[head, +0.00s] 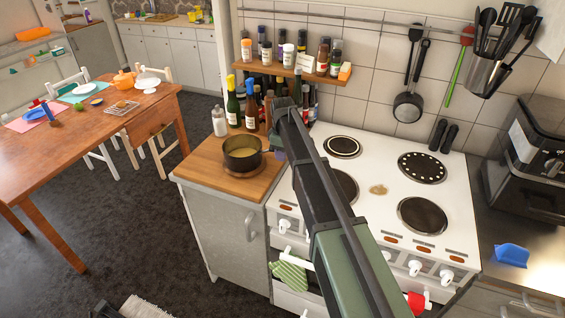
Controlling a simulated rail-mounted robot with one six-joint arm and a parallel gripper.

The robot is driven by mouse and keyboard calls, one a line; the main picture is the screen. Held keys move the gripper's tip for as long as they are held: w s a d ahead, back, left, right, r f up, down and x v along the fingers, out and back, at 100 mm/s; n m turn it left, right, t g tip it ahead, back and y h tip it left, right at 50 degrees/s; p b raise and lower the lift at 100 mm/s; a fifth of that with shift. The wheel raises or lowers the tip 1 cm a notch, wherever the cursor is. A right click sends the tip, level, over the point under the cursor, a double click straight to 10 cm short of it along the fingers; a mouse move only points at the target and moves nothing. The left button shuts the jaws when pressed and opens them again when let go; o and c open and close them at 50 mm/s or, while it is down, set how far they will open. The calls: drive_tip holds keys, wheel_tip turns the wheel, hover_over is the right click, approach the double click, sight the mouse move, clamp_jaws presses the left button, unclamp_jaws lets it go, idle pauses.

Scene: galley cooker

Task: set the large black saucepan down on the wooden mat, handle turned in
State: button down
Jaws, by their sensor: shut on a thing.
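The large black saucepan (241,161), with yellowish contents, is upright over the wooden worktop left of the cooker. A round wooden mat (237,173) shows as a brown rim just below the pan. I cannot tell whether the pan's base touches it. My gripper (272,143) is at the pan's right side, at the far end of my arm, and is shut on the saucepan. The handle is mostly hidden by my gripper and arm, so its exact direction is unclear.
Bottles (250,105) stand close behind the pan, below a spice shelf (295,72). The white cooker (380,190) with round hotplates lies to the right, partly behind my arm. The worktop (200,163) is clear left of the pan.

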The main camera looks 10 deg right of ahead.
drive_tip(key=shift+r, duration=0.1)
drive_tip(key=c, duration=0.9)
unclamp_jaws()
wheel_tip(320, 180, up, 12)
drive_tip(key=p, duration=1.3)
drive_tip(key=s+m, duration=1.1)
drive_tip(key=s, duration=2.2)
wheel_tip(320, 180, down, 10)
drive_tip(key=b, duration=1)
drive_tip(key=shift+w+b, duration=0.1)
drive_tip(key=shift+b, duration=0.25)
